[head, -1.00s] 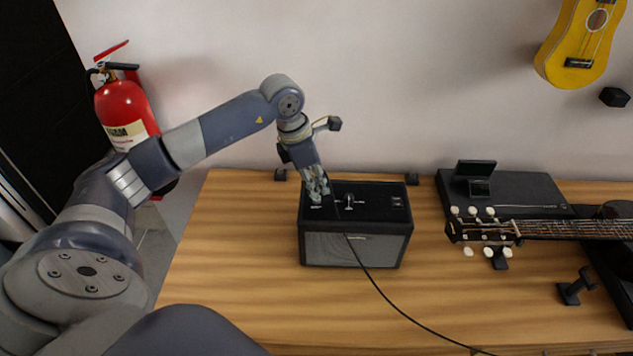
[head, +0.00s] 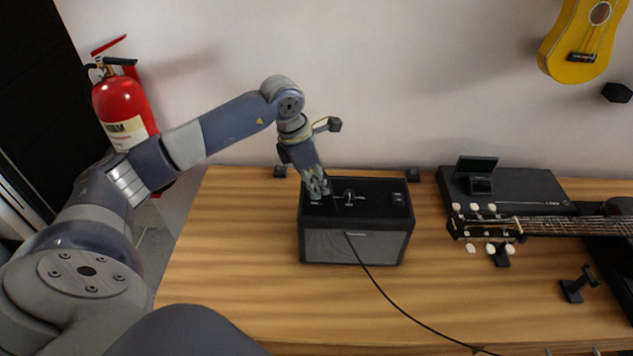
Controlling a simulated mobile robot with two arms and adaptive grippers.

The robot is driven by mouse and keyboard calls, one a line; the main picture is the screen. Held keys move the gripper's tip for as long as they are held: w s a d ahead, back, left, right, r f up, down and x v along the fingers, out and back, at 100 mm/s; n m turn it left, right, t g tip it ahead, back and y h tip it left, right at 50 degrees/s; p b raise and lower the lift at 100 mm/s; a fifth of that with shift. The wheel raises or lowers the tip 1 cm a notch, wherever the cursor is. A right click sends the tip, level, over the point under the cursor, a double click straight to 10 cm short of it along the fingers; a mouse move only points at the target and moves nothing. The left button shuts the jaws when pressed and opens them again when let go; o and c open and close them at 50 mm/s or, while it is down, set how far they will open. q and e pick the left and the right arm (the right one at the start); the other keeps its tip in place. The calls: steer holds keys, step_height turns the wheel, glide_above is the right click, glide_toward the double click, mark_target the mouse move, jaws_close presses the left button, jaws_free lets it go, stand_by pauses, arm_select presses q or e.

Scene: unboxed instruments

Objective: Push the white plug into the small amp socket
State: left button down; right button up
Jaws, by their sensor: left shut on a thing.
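The small amp (head: 352,243) is a black box with a grey front, standing on the wooden table. Its top panel (head: 378,196) faces up and carries a few small fittings. My left gripper (head: 319,193) points down at the left part of that top panel and is shut on the plug, which the fingers hide. A thin black cable (head: 376,285) runs from the fingers over the amp's front and across the table to the lower right. The socket is hidden by the gripper, so I cannot tell how far the plug is in. My right gripper is out of view.
A black flat case (head: 520,187) with a small raised screen stands right of the amp. A guitar (head: 570,228) lies on the right, near a black stand (head: 577,286). The wooden table (head: 240,270) is clear left of the amp. A fire extinguisher (head: 122,105) hangs at the left.

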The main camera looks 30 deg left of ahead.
arm_select(q)
steer(key=shift+s+f+b, duration=0.1)
steer(key=shift+f+b, duration=0.2)
steer(key=shift+f, duration=0.1)
steer(key=shift+s+f, duration=0.2)
steer(key=shift+f, duration=0.05)
steer(key=c, duration=1.5)
jaws_free()
steer(key=shift+d, duration=0.1)
steer(key=shift+w, duration=0.15)
steer(key=shift+w, duration=0.1)
steer(key=shift+r, duration=0.2)
steer(key=v, duration=1.1)
steer(key=shift+r, duration=0.3)
